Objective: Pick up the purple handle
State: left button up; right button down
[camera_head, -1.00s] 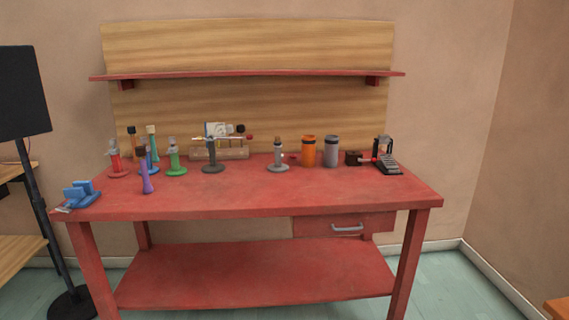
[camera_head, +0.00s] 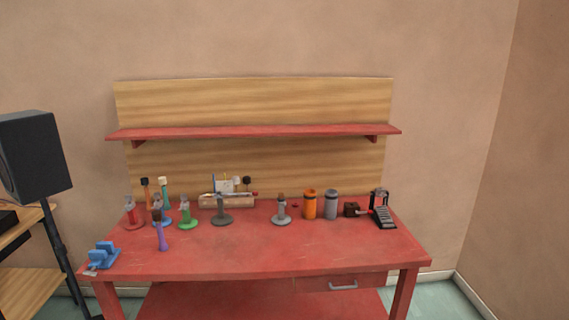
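The purple handle (camera_head: 162,237) stands upright near the front left of the red table (camera_head: 250,259). It has a wide purple lower part and a dark top. Several other handles stand close behind it: a red one (camera_head: 131,217), a blue one (camera_head: 166,217) and a green one (camera_head: 185,217). Neither of my grippers shows in the head view.
A blue holder (camera_head: 103,255) sits at the table's left front corner. Grey stands, an orange canister (camera_head: 309,204), a grey canister (camera_head: 331,205) and a black device (camera_head: 382,212) line the back. The table's front middle is clear. A black speaker (camera_head: 34,155) stands left.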

aim_at(162, 247)
jog(key=i+j+u, duration=0.1)
jog(key=j, duration=0.4)
jog(key=i+j+u, duration=0.1)
jog(key=i+j, duration=0.2)
jog(key=j, duration=0.15)
jog(key=i+j, duration=0.2)
jog(key=j, duration=0.25)
jog(key=i+j+u, duration=0.15)
jog(key=j, duration=0.35)
jog(key=i+j+u, duration=0.1)
jog(key=i+j, duration=0.25)
